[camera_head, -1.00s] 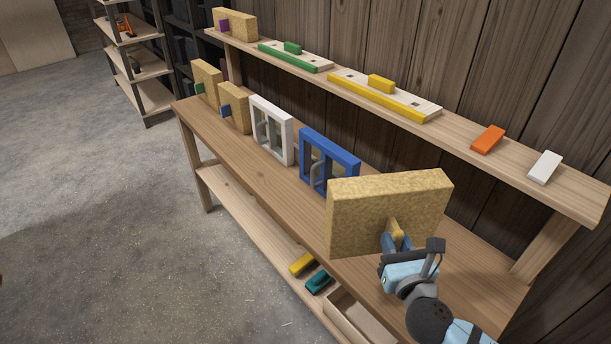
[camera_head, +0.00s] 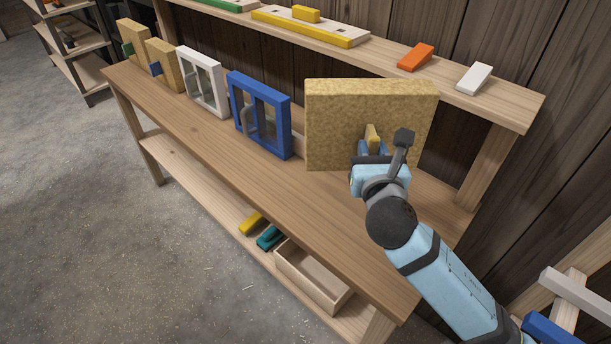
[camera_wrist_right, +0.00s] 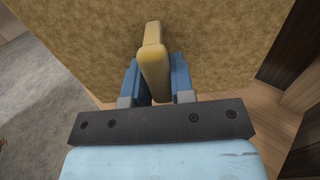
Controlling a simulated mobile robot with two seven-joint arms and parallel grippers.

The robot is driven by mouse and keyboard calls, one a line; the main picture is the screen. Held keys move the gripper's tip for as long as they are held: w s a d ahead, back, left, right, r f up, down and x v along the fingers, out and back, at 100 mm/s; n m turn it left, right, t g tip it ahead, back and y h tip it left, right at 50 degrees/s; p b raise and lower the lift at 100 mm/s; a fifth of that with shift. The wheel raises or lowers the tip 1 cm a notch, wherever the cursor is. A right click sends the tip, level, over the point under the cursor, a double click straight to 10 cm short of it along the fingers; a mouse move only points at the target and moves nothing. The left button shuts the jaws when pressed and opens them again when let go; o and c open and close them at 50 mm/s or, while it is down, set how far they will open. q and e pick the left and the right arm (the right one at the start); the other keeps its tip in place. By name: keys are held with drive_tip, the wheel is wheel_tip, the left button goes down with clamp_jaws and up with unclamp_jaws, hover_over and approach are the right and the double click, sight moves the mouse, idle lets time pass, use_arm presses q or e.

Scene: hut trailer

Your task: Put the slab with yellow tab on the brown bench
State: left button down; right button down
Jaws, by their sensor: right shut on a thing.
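The slab with yellow tab (camera_head: 345,112) is a thick tan fibrous board, upright at the right part of the brown bench (camera_head: 215,152). My right gripper (camera_head: 372,146) is shut on its yellow tab (camera_head: 372,134). In the right wrist view, the blue fingers (camera_wrist_right: 153,82) sit on both sides of the tab (camera_wrist_right: 152,62), with the slab (camera_wrist_right: 215,40) filling the view behind. The slab's lower edge is close to the bench top; I cannot tell whether it touches. My left gripper is not in view.
A blue frame (camera_head: 238,95) and a white frame (camera_head: 184,70) stand left of the slab, then two tan slabs (camera_head: 163,62). An upper shelf (camera_head: 513,108) behind holds orange (camera_head: 416,57) and white (camera_head: 474,78) blocks. An open wooden box (camera_head: 292,278) sits below. The bench front is clear.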

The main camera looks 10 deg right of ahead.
drive_tip(key=shift+f, duration=0.3)
drive_tip(key=shift+f+b, duration=1.8)
drive_tip(key=shift+f, duration=7.9)
drive_tip(key=shift+f, duration=0.1)
drive_tip(key=c, duration=1)
unclamp_jaws()
